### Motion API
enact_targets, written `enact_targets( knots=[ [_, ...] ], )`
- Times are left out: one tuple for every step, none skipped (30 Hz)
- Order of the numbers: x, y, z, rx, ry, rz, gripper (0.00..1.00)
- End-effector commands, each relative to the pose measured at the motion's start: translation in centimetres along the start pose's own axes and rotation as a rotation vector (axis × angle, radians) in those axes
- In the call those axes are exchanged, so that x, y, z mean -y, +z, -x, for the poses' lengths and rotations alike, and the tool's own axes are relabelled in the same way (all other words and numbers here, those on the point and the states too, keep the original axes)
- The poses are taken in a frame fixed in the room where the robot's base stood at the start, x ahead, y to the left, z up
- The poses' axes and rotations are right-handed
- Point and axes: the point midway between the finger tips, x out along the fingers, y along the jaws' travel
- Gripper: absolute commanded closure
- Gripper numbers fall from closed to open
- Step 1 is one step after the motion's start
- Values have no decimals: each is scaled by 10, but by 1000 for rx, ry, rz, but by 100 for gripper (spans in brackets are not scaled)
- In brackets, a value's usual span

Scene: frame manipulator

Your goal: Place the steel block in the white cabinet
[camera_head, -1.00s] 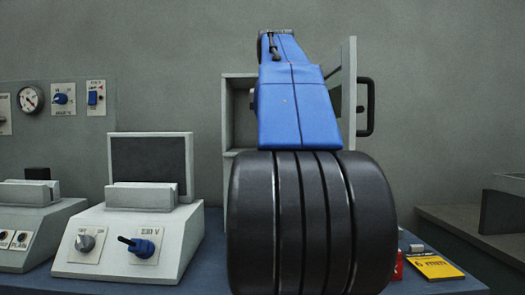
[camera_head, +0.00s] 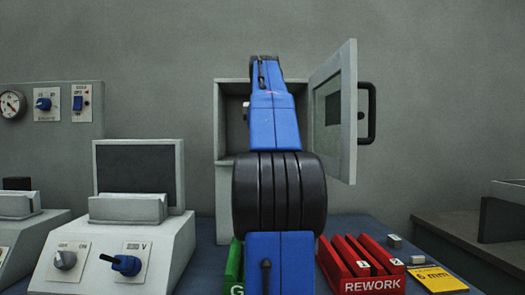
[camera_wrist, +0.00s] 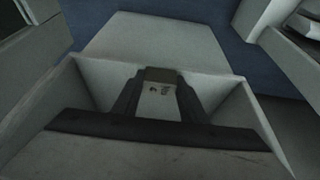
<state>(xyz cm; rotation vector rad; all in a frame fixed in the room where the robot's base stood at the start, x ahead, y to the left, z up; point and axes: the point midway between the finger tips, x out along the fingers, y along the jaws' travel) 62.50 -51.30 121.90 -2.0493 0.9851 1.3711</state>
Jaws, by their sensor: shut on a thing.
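The white cabinet (camera_head: 222,135) stands at the back of the blue bench, with its door (camera_head: 335,110) swung open to the right. My blue and black arm crosses in front of it and reaches to its opening, hiding much of the inside. My gripper (camera_wrist: 160,98) shows in the wrist view, its dark fingers on both sides of the steel block (camera_wrist: 160,88). The block is small and grey with small dark marks on one face. Pale walls surround the fingers there. My gripper and the block are hidden in the head view. I cannot tell if the block touches a surface.
A red REWORK rack (camera_head: 362,268) and a green rack (camera_head: 234,268) stand before the cabinet, the green one partly hidden by my arm. A small grey block (camera_head: 394,241) and a yellow 6 mm card (camera_head: 437,279) lie at right. A 230 V device (camera_head: 120,235) stands left.

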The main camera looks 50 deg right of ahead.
Motion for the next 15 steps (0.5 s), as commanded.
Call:
enact_targets(
  knots=[
    [0, -5, -2, 0, 0, 0, 89],
    [0, -7, -3, 0, 0, 0, 89],
    [0, -10, -4, -1, 0, 0, 89],
    [0, -11, -4, -1, 0, 0, 89],
    [0, -12, -4, -1, 0, 0, 89],
    [0, -12, -4, -1, 0, 0, 89],
    [0, -13, -5, -1, 0, 0, 89],
    [0, -14, -5, -1, 0, 0, 89],
    [0, -15, -6, -1, 0, 0, 89],
    [0, -16, -6, -1, 0, 0, 89],
    [0, -18, -7, 0, 0, 0, 89],
    [0, -22, -9, 0, 0, 0, 89],
    [0, -24, -10, 0, 0, 0, 89],
    [0, -26, -11, 0, 0, 0, 89],
    [0, -29, -12, -1, 0, 0, 89]
  ],
)
